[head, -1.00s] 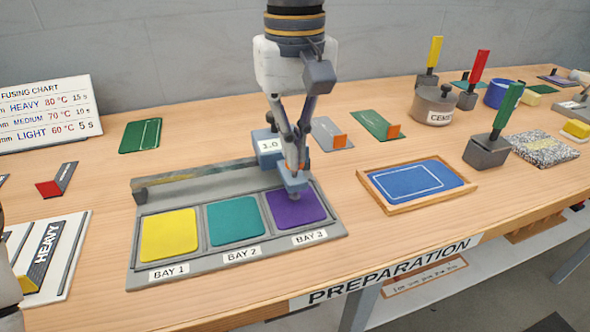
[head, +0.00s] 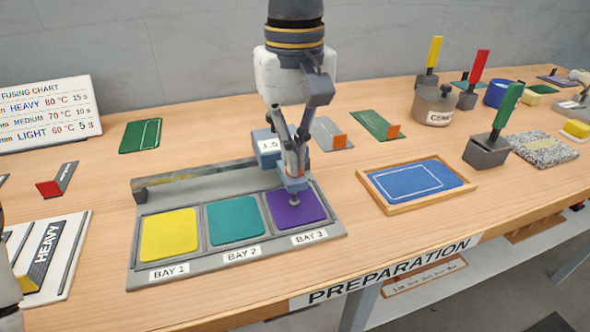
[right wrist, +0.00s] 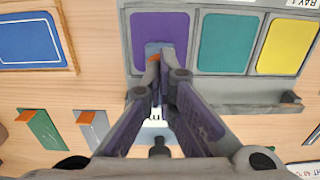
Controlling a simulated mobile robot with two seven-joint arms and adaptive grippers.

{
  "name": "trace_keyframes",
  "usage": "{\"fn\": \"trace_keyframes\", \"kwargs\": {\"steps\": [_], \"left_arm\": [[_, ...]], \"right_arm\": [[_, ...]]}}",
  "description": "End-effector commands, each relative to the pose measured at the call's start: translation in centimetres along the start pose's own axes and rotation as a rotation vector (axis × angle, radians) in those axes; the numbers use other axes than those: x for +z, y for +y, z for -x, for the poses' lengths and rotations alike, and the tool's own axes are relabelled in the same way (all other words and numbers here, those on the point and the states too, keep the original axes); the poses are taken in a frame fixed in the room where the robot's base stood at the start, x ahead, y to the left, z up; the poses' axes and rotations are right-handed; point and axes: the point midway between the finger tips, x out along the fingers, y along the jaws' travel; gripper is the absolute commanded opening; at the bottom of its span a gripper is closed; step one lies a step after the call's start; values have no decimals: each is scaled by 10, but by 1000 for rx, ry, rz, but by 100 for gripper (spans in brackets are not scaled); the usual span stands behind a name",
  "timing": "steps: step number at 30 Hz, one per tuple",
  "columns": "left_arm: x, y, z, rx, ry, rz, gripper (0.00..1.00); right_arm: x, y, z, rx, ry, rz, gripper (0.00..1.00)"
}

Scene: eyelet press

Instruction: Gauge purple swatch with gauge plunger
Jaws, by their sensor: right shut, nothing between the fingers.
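The purple swatch (head: 313,206) lies flat in Bay 3 of the grey tray (head: 240,262); it also shows in the right wrist view (right wrist: 143,27). A blue-grey gauge (head: 266,146) stands behind the bay, its display reading about 1.5. Its blue plunger (head: 291,186) sits over the purple swatch, with the small round foot at or very near the swatch surface. My right gripper (head: 292,170) is shut and empty, its fingertips on or just above the plunger; they also show in the right wrist view (right wrist: 160,62). My left gripper is not in view.
The yellow swatch (head: 169,235) and teal swatch (head: 235,221) lie in Bays 1 and 2. A wood-framed blue board (head: 415,181) is to the right. Orange-tabbed cards (head: 377,125) lie behind it. Several handled blocks (head: 487,151) stand farther right. A HEAVY block (head: 42,257) is at left.

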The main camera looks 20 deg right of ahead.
Motion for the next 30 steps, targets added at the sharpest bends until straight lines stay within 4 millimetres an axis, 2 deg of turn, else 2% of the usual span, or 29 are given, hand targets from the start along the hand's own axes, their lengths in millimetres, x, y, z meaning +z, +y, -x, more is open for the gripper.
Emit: {"fn": "trace_keyframes", "kwargs": {"steps": [4,21,30], "left_arm": [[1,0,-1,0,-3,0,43],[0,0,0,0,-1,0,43],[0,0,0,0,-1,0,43]], "right_arm": [[0,0,2,3,-6,0,0],[0,0,63,2,-2,-1,0],[0,0,69,1,-3,0,0]]}}
